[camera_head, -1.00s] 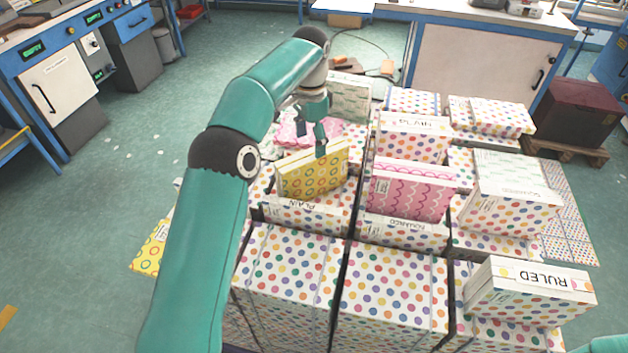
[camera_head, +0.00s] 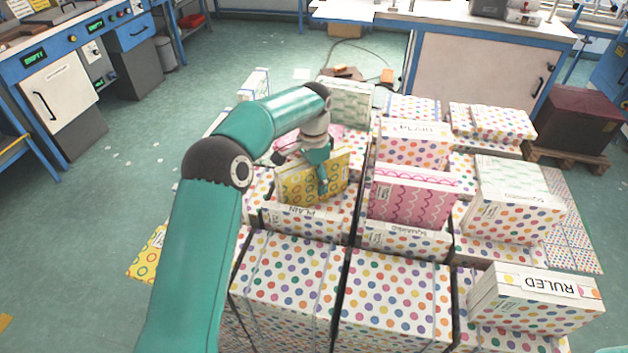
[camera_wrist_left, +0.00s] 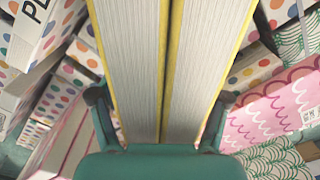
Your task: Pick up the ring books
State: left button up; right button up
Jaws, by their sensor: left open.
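Two yellow ring-patterned books (camera_head: 300,185) stand upright side by side in an open dotted box labelled PLAIN (camera_head: 305,221). My left gripper (camera_head: 318,178) is open over their upper edge, with one finger in front of the yellow cover. In the left wrist view, the white page blocks and yellow covers of the books (camera_wrist_left: 165,60) run between the two spread fingers of the left gripper (camera_wrist_left: 160,100). I cannot tell whether the fingers touch the covers. The far finger is mostly hidden in the head view. My right gripper is out of view.
Pink books (camera_head: 408,195) stand in the box to the right. Another yellow ring-patterned item (camera_head: 147,255) lies at the left, partly behind my arm. Open floor (camera_head: 90,210) lies farther left.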

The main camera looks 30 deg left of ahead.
pick_arm(q)
grip_shut()
dwell(0.3)
jog(key=shift+r, duration=0.2)
